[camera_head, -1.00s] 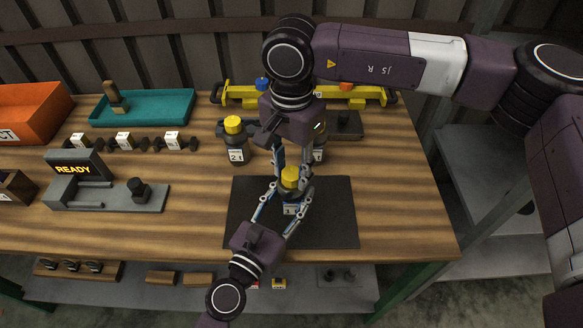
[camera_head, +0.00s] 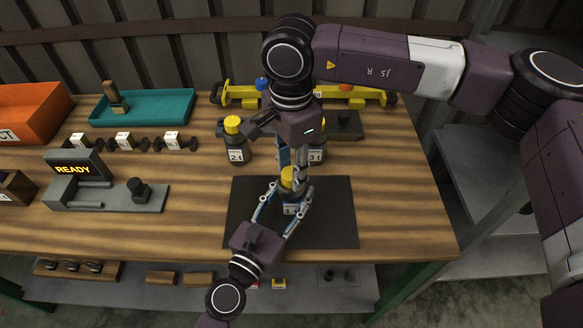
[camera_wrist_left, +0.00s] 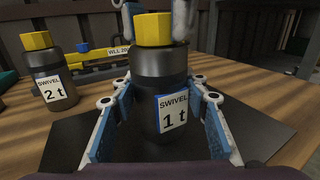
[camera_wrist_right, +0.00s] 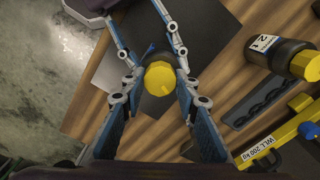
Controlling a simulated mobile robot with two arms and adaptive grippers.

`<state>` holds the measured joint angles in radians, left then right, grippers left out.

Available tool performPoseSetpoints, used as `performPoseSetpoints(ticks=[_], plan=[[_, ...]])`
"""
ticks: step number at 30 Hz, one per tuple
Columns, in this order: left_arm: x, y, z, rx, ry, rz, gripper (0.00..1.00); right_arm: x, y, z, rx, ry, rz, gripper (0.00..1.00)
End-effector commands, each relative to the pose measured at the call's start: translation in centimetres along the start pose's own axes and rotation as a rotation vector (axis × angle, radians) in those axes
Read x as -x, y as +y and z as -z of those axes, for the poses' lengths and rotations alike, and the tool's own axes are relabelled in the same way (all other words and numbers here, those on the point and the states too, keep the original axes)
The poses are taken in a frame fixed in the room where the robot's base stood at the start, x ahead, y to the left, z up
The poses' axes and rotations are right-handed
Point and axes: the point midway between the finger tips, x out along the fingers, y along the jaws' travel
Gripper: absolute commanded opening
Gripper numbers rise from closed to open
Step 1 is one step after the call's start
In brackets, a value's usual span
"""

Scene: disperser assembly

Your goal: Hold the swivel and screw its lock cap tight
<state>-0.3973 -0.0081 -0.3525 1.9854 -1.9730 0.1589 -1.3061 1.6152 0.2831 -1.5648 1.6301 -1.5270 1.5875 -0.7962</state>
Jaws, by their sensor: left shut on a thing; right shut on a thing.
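The 1 t swivel (camera_wrist_left: 158,66) is a dark upright cylinder with a white "SWIVEL 1 t" label. It stands on the black mat (camera_head: 335,225). Its yellow lock cap (camera_wrist_left: 152,30) sits on top and also shows in the right wrist view (camera_wrist_right: 160,78). My left gripper (camera_head: 288,204) is shut on the swivel's body from the front, a blue-padded finger on each side. My right gripper (camera_head: 289,177) reaches down from above and is shut on the lock cap, with a fingertip on either side of it. The fingers partly hide the cap in the head view.
A 2 t swivel (camera_head: 235,140) and a 3 t swivel (camera_head: 316,152) with yellow caps stand behind. A yellow lifting beam (camera_head: 230,92) lies at the back. A grey fixture (camera_head: 150,198) reading "READY" is at left. The mat's right part is clear.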

Motion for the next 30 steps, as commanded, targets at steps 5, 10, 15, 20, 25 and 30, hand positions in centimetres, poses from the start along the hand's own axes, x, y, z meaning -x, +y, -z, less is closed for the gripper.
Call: performPoseSetpoints(ticks=[5, 10, 15, 20, 25, 30], plan=[[0.01, -0.02, 0.04, -0.001, 0.001, 0.0, 0.01, 0.07, -0.06, -0.05, -0.166, -0.002, 0.003, 0.04], [0.0, -0.02, 0.04, -0.001, 0.001, 0.001, 0.01, 0.06, -0.03, -0.05, -0.327, -0.002, 0.001, 0.04], [0.0, -0.03, 0.04, -0.001, 0.001, 0.001, 0.01, 0.07, -0.03, -0.06, -0.489, -0.002, 0.001, 0.04], [0.0, -0.04, 0.04, -0.001, 0.001, 0.001, 0.01, 0.11, -0.08, -0.07, -0.641, -0.003, 0.003, 0.04], [0.01, -0.05, 0.05, -0.001, 0.001, 0.001, 0.01, 0.1, -0.07, -0.06, -0.802, -0.003, 0.003, 0.04], [0.01, -0.07, 0.05, -0.001, 0.001, 0.002, 0.01, 0.08, -0.06, -0.05, -0.964, -0.002, 0.002, 0.04]])
